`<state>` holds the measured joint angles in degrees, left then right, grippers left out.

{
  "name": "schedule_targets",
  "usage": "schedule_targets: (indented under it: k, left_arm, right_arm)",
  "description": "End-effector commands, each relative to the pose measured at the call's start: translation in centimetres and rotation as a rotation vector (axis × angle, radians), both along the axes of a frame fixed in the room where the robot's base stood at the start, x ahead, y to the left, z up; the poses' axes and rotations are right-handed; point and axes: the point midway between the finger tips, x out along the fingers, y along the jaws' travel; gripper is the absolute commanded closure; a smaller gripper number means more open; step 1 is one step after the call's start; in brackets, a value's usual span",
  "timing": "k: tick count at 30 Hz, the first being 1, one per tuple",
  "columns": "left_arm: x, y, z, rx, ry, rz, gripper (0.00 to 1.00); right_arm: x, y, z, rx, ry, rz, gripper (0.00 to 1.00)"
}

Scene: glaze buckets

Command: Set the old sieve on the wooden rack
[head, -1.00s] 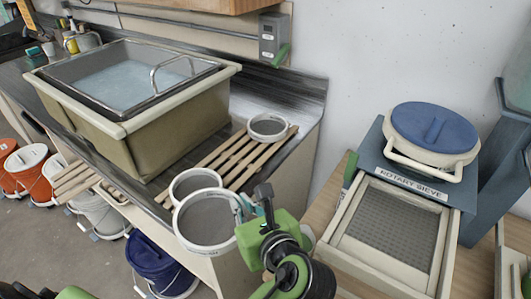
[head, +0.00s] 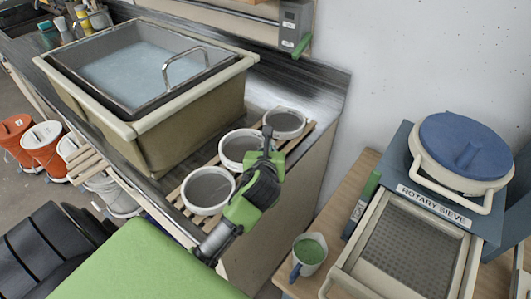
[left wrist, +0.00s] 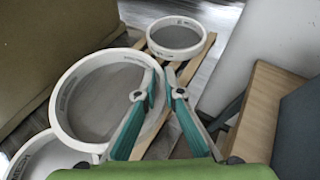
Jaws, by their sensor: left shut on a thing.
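A round white-rimmed sieve with grey mesh (head: 238,150) is held over the slatted wooden rack (head: 307,130), between two others. My left gripper (head: 266,143) is shut on its right rim. In the left wrist view the fingers (left wrist: 160,78) pinch the rim of this sieve (left wrist: 68,92). I cannot tell whether it touches the slats. A far sieve (head: 285,122) and a near sieve (head: 208,190) sit on the same rack. The rim labels are too small to read, so I cannot tell which sieve is marked old. My right gripper is out of view.
A large basin (head: 150,130) of pale liquid stands left of the rack. At the right, a rotary sieve machine (head: 425,205) and a green-filled jug (head: 309,250) stand on a wooden bench.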

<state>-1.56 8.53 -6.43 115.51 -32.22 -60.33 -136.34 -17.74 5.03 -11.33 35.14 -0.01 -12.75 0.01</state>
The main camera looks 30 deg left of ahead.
Motion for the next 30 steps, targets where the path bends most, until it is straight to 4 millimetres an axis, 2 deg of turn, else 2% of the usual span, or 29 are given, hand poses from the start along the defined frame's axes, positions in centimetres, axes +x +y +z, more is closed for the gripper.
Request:
schedule_targets:
  k: [3, 6, 10, 16, 28, 29, 30]
  left_arm:
    - [0.9, 1.0, -1.6, -0.001, 0.000, 0.000, 1.00]
    - [1.3, 1.5, -2.3, 0.001, -0.002, 0.000, 1.00]
    - [1.8, 2.1, -3.3, 0.000, 0.000, 0.000, 1.00]
    - [1.8, 2.0, -6.0, -0.001, -0.002, 0.000, 1.00]
    - [1.8, 2.0, -6.5, 0.002, -0.002, -0.001, 1.00]
    - [1.8, 2.0, -6.4, 0.001, -0.002, -0.001, 0.84]
    - [1.8, 2.0, -6.4, 0.001, -0.002, -0.001, 0.74]
  right_arm:
    - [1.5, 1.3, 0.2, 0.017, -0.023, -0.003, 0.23]
    - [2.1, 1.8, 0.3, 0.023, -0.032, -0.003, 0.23]
    - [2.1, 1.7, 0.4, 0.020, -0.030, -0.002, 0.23]
    - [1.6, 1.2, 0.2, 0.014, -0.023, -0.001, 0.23]
    - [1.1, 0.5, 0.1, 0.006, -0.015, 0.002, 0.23]
    - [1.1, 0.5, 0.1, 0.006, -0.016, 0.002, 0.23]
    - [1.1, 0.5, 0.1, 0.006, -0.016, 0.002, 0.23]
